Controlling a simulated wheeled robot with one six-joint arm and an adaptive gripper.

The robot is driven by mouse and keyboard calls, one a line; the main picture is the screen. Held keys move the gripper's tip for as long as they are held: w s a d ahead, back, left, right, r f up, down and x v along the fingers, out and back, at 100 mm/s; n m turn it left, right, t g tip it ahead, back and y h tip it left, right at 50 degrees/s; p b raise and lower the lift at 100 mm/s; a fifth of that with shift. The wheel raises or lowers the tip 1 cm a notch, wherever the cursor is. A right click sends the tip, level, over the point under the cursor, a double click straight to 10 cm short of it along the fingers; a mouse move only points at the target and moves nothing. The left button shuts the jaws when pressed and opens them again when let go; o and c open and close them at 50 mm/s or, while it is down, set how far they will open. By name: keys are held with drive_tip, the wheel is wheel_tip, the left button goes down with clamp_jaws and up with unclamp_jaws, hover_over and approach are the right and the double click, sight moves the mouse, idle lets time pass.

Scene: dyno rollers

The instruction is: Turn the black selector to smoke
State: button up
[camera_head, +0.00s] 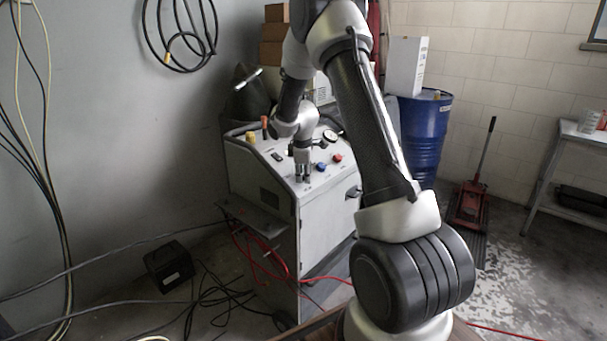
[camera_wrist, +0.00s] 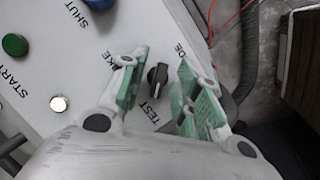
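The black selector (camera_wrist: 157,76) shows in the wrist view as a small black knob on the pale panel (camera_wrist: 62,72). Its bar runs roughly between the top and the word TEST printed below it. Which mark it points at cannot be told for sure. A label ending in KE stands to its left, partly covered by a finger; another partly hidden label is on its right. My gripper (camera_wrist: 163,62) is open, with one green-padded finger on each side of the selector; contact is not visible. In the head view my gripper (camera_head: 301,178) points down at the panel and hides the selector.
A green button (camera_wrist: 15,45) marked START and a small lit lamp (camera_wrist: 59,104) are on the panel. In the head view, blue (camera_head: 321,167) and red (camera_head: 338,158) knobs and a gauge (camera_head: 330,137) are near my gripper. A blue drum (camera_head: 425,135) stands behind.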

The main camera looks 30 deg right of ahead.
clamp_jaws()
idle(0.4)
drive_tip(key=m+g+y, duration=0.1)
drive_tip(key=m, duration=0.2)
drive_tip(key=shift+m, duration=0.3)
drive_tip(key=m, duration=0.2)
drive_tip(key=m+g+y, duration=0.1)
drive_tip(key=m, duration=0.1)
drive_tip(key=shift+w+d+y, duration=0.1)
drive_tip(key=shift+d+y, duration=0.05)
drive_tip(key=shift+y, duration=0.15)
drive_tip(key=m+y, duration=0.1)
drive_tip(key=m, duration=0.3)
drive_tip(key=shift+y, duration=0.3)
drive_tip(key=shift+m+y, duration=0.6)
drive_tip(key=shift+m, duration=0.8)
